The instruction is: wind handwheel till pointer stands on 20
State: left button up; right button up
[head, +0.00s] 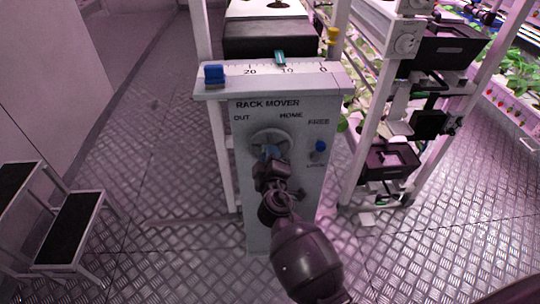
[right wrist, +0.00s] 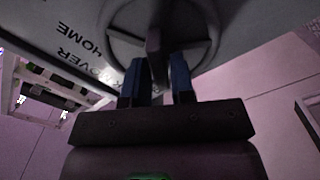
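The grey rack mover panel (head: 279,105) stands in front of me in the head view. Its handwheel (head: 270,141) is at the middle of its face; it also fills the top of the right wrist view (right wrist: 120,20). My right gripper (head: 268,156) is at the wheel. In the right wrist view its two blue fingers (right wrist: 158,80) stand a little apart, one on each side of a wheel spoke; whether they clamp it is unclear. The teal pointer (head: 280,57) stands near 10 on the scale (head: 265,69), slightly to its left. My left gripper is out of view.
A small blue knob (head: 319,146) is on the panel's right, by the FREE label. A blue block (head: 214,74) sits at the scale's left end. Racks with plants (head: 510,80) stand right. A step stool (head: 70,228) stands left. The floor between is clear.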

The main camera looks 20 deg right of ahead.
grip_shut()
jog(key=shift+n, duration=0.3)
